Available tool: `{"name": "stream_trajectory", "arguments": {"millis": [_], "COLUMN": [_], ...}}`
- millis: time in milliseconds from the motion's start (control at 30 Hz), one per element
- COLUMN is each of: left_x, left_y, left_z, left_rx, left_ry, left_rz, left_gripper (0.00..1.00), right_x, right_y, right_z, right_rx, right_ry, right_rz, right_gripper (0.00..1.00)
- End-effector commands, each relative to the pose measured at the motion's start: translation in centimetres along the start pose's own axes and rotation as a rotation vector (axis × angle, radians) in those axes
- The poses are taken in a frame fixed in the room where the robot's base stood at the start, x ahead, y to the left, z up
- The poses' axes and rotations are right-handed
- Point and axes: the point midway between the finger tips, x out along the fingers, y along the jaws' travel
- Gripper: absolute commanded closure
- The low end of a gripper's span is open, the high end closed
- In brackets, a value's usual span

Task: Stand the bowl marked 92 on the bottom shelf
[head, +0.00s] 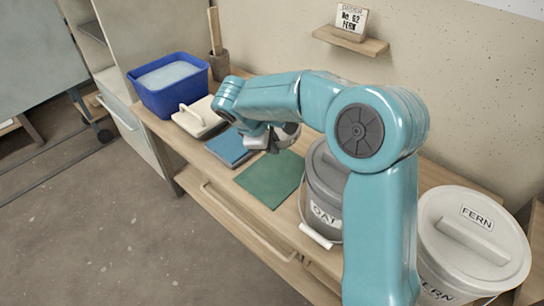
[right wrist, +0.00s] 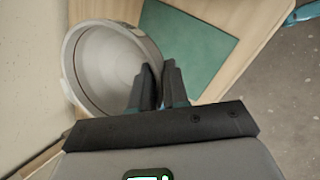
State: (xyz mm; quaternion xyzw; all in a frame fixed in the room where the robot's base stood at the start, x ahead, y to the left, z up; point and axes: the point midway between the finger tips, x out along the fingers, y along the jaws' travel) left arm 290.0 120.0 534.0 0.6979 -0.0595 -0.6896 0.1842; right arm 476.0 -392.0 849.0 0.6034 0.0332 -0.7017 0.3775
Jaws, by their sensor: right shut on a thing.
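My right gripper (head: 270,143) is shut on the rim of a grey bowl (head: 288,136). In the right wrist view the bowl (right wrist: 112,65) is tilted, its hollow facing the camera, with the rim between the two fingers (right wrist: 158,88). The bowl is over the back of the bench, near a green mat (head: 270,179). No number can be read on it. A shelf unit (head: 125,30) stands at the upper left with a shelf board (head: 92,32); its lower part is partly cut off, so I cannot tell which shelf is the bottom one. My left gripper is out of view.
A wall ledge (head: 350,41) bears a card (head: 351,20) reading No. 62 FERN.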

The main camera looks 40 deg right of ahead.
Motion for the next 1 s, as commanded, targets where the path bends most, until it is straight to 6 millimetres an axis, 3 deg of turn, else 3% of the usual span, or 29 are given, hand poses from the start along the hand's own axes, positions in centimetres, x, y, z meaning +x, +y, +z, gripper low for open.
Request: {"name": "stream_trajectory", "arguments": {"millis": [33,200,400,1000], "left_x": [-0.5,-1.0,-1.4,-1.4], "left_y": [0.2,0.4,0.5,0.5], "left_z": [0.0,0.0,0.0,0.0], "left_rx": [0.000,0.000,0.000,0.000], "left_ry": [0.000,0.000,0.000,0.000], "left_rz": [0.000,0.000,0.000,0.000], "left_gripper": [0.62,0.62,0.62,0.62], "right_x": [-1.3,-3.7,-5.3,-5.8], "right_y": [0.6,1.8,2.5,2.6], "right_z": [0.4,1.1,1.6,1.7], "right_rx": [0.004,0.002,0.002,0.001], "right_ry": [0.004,0.003,0.001,0.001], "right_rz": [0.002,0.002,0.001,0.001], "right_gripper": [1.00,1.00,1.00,1.00]}}
